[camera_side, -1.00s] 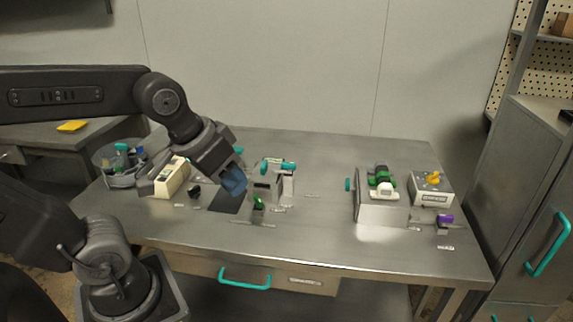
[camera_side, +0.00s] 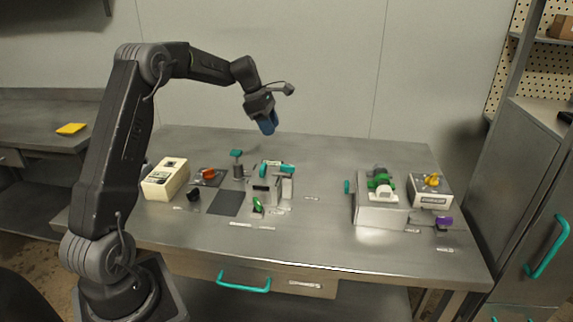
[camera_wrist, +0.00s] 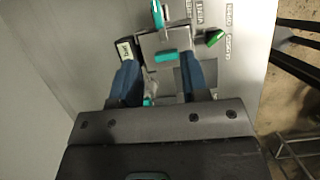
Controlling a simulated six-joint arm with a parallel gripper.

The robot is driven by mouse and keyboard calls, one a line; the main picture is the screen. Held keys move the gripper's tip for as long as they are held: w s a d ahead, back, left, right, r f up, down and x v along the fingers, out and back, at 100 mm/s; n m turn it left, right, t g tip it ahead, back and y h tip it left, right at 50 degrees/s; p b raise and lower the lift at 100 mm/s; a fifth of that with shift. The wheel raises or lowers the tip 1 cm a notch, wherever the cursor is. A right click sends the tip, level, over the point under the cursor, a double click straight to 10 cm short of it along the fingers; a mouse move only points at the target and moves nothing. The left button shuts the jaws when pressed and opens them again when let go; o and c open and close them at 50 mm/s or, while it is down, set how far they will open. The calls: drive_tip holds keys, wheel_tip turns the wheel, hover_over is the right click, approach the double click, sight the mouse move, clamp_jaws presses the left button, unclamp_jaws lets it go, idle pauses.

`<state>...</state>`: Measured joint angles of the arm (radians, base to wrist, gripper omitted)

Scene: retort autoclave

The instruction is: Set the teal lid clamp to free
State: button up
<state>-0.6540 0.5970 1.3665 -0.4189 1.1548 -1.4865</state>
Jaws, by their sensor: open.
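Teal parts sit on a small grey fixture (camera_side: 263,187) at mid-table. One is an upright teal lever (camera_side: 263,168) and one a teal bar (camera_side: 287,169) at its right; I cannot tell for sure which is the lid clamp. In the wrist view, a teal lever (camera_wrist: 157,15) lies past the fingertips and a teal block (camera_wrist: 166,56) shows between them, beyond the jaws. My gripper (camera_side: 267,123) has blue fingers, is open and empty, and hangs above and behind the fixture, apart from it. It also shows in the wrist view (camera_wrist: 163,80).
A green lever (camera_side: 257,205) is at the fixture's front. A teal-topped post (camera_side: 237,165), red knob (camera_side: 208,174) and cream box (camera_side: 165,180) stand left. A grey box with green and white parts (camera_side: 381,210) and a yellow-knob box (camera_side: 431,190) stand right.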

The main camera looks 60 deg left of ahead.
sight(287, 165)
drive_tip(key=shift+n, duration=0.3)
drive_tip(key=x, duration=1.4)
drive_tip(key=shift+a+f, duration=0.2)
drive_tip(key=shift+a, duration=0.15)
clamp_jaws()
